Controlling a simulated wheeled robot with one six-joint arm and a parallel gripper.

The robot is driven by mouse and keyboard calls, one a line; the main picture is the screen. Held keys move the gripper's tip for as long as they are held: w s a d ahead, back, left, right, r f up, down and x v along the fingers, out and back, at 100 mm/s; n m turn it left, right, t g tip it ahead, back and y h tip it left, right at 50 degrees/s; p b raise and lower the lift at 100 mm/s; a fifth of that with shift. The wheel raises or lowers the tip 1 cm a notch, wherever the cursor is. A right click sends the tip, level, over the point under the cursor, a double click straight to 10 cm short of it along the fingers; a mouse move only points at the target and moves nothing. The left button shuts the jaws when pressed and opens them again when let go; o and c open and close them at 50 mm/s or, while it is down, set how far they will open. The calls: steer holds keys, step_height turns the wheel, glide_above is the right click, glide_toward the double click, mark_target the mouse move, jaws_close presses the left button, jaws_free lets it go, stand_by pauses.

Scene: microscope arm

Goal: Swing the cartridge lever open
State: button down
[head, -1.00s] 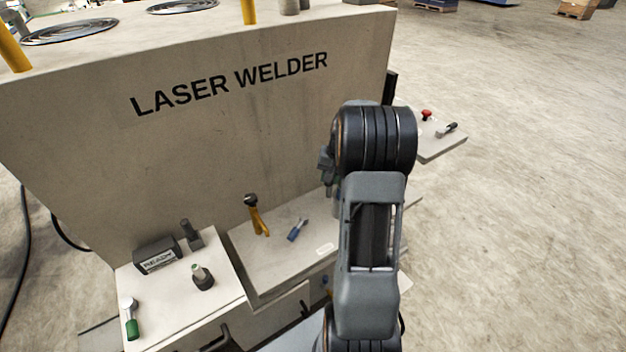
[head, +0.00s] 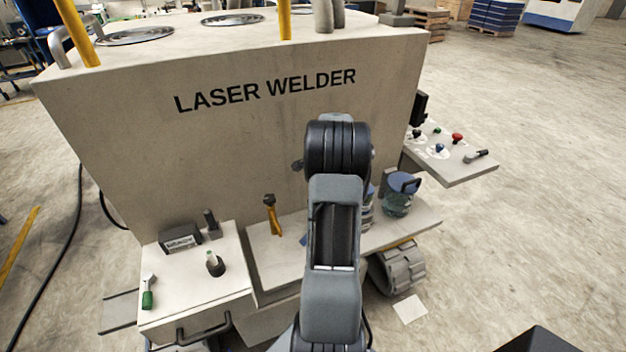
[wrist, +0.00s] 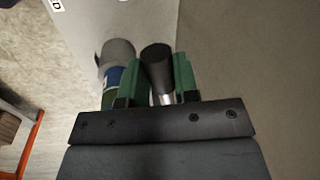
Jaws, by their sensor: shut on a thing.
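In the wrist view, a black cylindrical handle (wrist: 157,66) with a short silver shank stands between the green fingers of my gripper (wrist: 159,80). The gripper is shut on this handle, which I take to be the cartridge lever. The lever's pivot and far end are hidden. A cylinder with a blue band (wrist: 113,76) and a grey top sits just left of the left finger. In the head view my arm covers the gripper and the lever.
The beige laser welder (head: 270,140) fills the back. Its lower shelf (head: 402,230) carries a blue-lidded jar (head: 398,196) and a yellow lever (head: 272,216). A button panel (head: 455,165) juts out right.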

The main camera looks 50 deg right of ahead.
steer(key=shift+w+d+r, duration=0.1)
steer(key=shift+w+d, duration=0.05)
steer(key=shift+w, duration=0.05)
stand_by(0.4)
steer(key=c, duration=0.9)
jaws_free()
steer(key=shift+o, duration=0.2)
step_height(320, 180, up, 14)
steer(key=s+b, duration=0.1)
steer(key=s, duration=0.1)
steer(key=shift+s+a+f, duration=0.25)
steer(key=shift+s+a, duration=0.05)
steer(key=shift+a, duration=0.15)
